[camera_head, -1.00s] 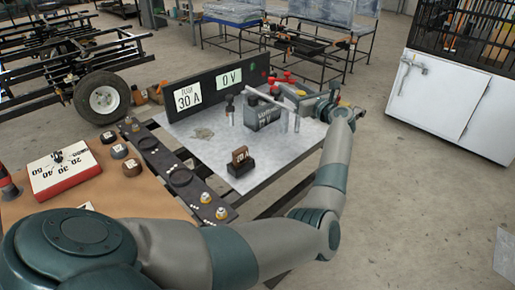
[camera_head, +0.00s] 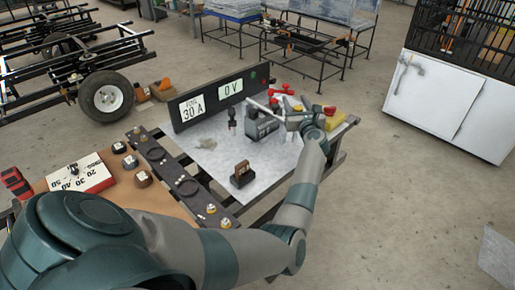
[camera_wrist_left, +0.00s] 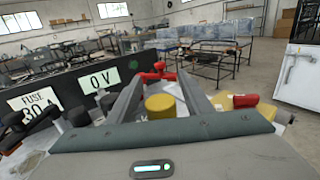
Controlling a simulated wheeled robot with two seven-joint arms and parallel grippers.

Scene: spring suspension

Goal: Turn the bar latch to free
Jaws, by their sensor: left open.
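A pale bar (camera_head: 262,107), which looks like the bar latch, lies slantwise across the top of a dark battery-like box (camera_head: 262,126) on the grey bench plate. My left gripper (camera_head: 285,110) is just right of the box, near the bar's right end. I cannot tell whether it touches the bar. In the left wrist view its two long fingers (camera_wrist_left: 162,76) are apart, with a yellow cylinder (camera_wrist_left: 160,105) showing between them and a red part (camera_wrist_left: 156,75) beyond. The bar cannot be made out clearly there. My right gripper is not in view.
A black panel (camera_head: 205,103) reading 30 A and 0 V stands behind the box. A small brown fuse block (camera_head: 242,173) stands in front. A yellow block (camera_head: 334,118) lies right of my gripper.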

